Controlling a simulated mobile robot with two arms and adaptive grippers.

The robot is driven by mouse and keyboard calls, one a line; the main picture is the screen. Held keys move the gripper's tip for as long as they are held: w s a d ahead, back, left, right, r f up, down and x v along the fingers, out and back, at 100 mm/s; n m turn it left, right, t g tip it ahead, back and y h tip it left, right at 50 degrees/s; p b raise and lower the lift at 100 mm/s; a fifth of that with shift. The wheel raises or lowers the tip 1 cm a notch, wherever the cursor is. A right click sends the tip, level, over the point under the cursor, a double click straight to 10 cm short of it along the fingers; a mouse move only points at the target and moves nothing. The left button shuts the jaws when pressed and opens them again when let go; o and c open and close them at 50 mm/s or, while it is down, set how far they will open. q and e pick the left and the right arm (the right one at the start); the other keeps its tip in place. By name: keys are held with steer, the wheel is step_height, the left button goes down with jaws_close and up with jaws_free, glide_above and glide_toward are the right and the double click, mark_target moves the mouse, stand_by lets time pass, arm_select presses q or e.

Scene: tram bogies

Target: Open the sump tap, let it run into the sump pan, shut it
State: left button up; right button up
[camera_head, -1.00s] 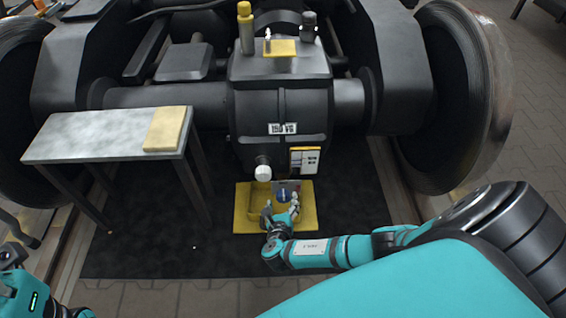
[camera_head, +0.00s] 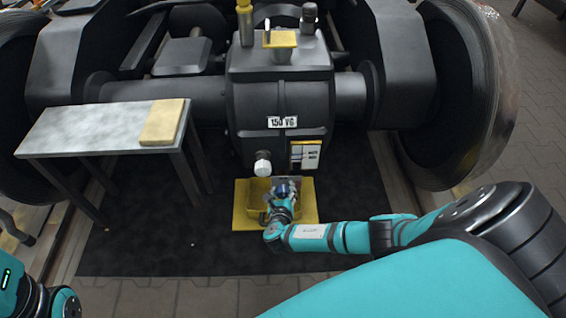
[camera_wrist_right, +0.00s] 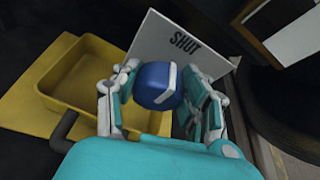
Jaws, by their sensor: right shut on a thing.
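The yellow sump pan (camera_head: 256,192) sits on the floor below the dark gearbox housing; in the wrist view it (camera_wrist_right: 62,98) is at left, its bottom bare where visible. My right gripper (camera_head: 284,190) reaches over the pan. In the wrist view my right gripper (camera_wrist_right: 157,88) is shut on the blue tap handle (camera_wrist_right: 153,84), which carries a white band. A pale plate reading SHUT (camera_wrist_right: 188,45) stands behind the handle. The tap's outlet is hidden, and I see no stream. My left arm shows at the lower left, its gripper out of view.
A yellow mat (camera_head: 308,212) lies under the pan. A grey bench (camera_head: 90,128) with a tan pad (camera_head: 163,122) stands at left. A white knob (camera_head: 262,164) and a label (camera_head: 305,154) are on the housing (camera_head: 275,105) above. Large wheels flank both sides.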

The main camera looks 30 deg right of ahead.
steer(key=shift+c, duration=1.3)
